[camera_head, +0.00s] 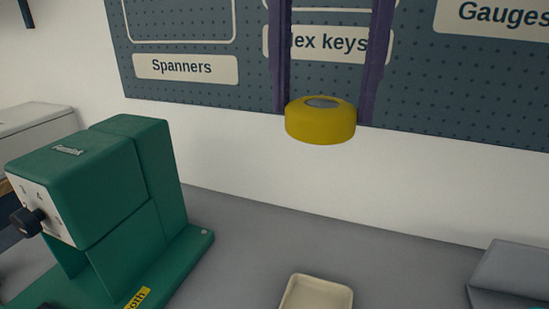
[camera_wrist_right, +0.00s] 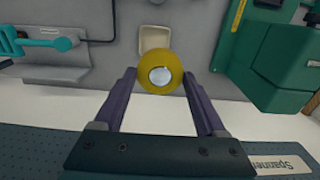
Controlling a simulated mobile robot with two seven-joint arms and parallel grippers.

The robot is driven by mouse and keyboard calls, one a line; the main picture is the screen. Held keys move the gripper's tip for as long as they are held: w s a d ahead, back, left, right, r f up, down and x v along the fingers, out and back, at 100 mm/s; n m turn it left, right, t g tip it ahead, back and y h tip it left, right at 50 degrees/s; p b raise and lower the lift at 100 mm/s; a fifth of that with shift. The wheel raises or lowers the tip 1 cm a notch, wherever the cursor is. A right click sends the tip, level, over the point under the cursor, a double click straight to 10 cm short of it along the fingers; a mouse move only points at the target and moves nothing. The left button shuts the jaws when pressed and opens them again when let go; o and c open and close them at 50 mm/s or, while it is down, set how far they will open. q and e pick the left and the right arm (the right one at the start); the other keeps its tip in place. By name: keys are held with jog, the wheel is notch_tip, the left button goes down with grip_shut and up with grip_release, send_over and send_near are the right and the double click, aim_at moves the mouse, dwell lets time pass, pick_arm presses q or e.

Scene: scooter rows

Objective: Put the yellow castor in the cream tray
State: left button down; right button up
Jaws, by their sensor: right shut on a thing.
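The yellow castor (camera_head: 320,127) is a short round wheel with a grey hub, held in the air in front of the pegboard. My right gripper (camera_head: 321,112) has its two purple fingers on either side of it and is shut on it. In the right wrist view the castor (camera_wrist_right: 160,72) sits between the fingertips (camera_wrist_right: 161,78). The cream tray (camera_head: 316,292) lies on the grey bench below the castor, cut off by the bottom edge. In the right wrist view the tray (camera_wrist_right: 155,37) is partly hidden by the castor and its visible part looks empty. My left gripper is not in view.
A green machine (camera_head: 110,200) with a black knob stands left of the tray. A grey block (camera_head: 510,272) lies at the right. A teal tool (camera_wrist_right: 40,42) shows in the right wrist view. The pegboard (camera_head: 420,100) is behind. The bench around the tray is clear.

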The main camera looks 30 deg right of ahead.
jog(key=d+f+m+b, duration=0.1)
jog(key=f+m+b, duration=0.3)
jog(key=f, duration=0.5)
jog(key=d+f+m+b, duration=0.1)
jog(key=f+m+b, duration=0.4)
jog(key=f+m, duration=0.3)
jog(key=d+f+m+b, duration=0.1)
jog(key=f+m+b, duration=0.4)
jog(key=f, duration=0.5)
jog(key=shift+w+d+f+m, duration=0.35)
jog(key=shift+d+m, duration=0.05)
jog(key=shift+m, duration=0.1)
jog(key=shift+f+b, duration=0.6)
jog(key=shift+f, duration=2)
jog(key=shift+f, duration=0.2)
jog(key=o, duration=1.4)
jog(key=shift+c, duration=0.2)
jog(key=shift+r, duration=0.1)
